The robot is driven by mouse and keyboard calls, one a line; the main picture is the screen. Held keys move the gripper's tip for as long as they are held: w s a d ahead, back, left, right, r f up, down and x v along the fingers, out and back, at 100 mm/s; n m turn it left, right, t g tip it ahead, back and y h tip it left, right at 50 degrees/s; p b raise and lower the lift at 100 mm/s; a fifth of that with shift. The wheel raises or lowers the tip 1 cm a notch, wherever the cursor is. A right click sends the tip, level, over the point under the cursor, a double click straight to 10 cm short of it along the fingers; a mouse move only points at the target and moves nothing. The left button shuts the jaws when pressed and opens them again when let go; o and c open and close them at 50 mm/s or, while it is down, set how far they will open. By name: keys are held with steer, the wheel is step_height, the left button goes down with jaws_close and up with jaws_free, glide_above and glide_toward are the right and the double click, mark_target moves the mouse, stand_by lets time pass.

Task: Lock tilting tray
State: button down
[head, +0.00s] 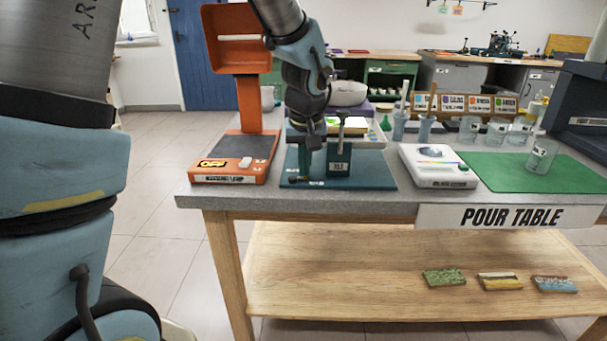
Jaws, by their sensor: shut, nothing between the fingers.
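The tilting tray seems to be the light tray (362,134) on a teal stand with a wide base (374,172), near the front edge of the table. A small dark T-shaped part (341,128) rises at the stand's front, above a block with a small label. My gripper (305,146) is shut and points down at the left part of the stand, in front of the tray. The gripper and wrist hide the tray's left side. I cannot tell whether the fingers touch the stand or whether the tray is locked.
An orange lamp stand (248,105) marked OFF stands close on the left. A white device (437,165) sits close on the right. Beyond it are a green mat (510,172) and several clear cups (541,155). The table's front edge (330,203) is just ahead of the stand.

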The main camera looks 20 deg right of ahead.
steer(key=n, duration=0.1)
steer(key=n+b, duration=0.1)
steer(key=n+y+b, duration=0.1)
steer(key=shift+w+d+f, duration=0.15)
steer(key=shift+w+d, duration=0.15)
steer(key=shift+d, duration=0.1)
steer(key=n, duration=0.2)
steer(key=w+n+y, duration=0.1)
steer(key=n, duration=0.1)
steer(key=shift+d+b, duration=0.15)
steer(key=shift+b, duration=0.15)
steer(key=shift+w, duration=0.4)
steer(key=shift+s+a, duration=0.25)
steer(key=shift+a, duration=0.5)
steer(key=shift+s+r, duration=0.1)
steer(key=shift+r, duration=0.1)
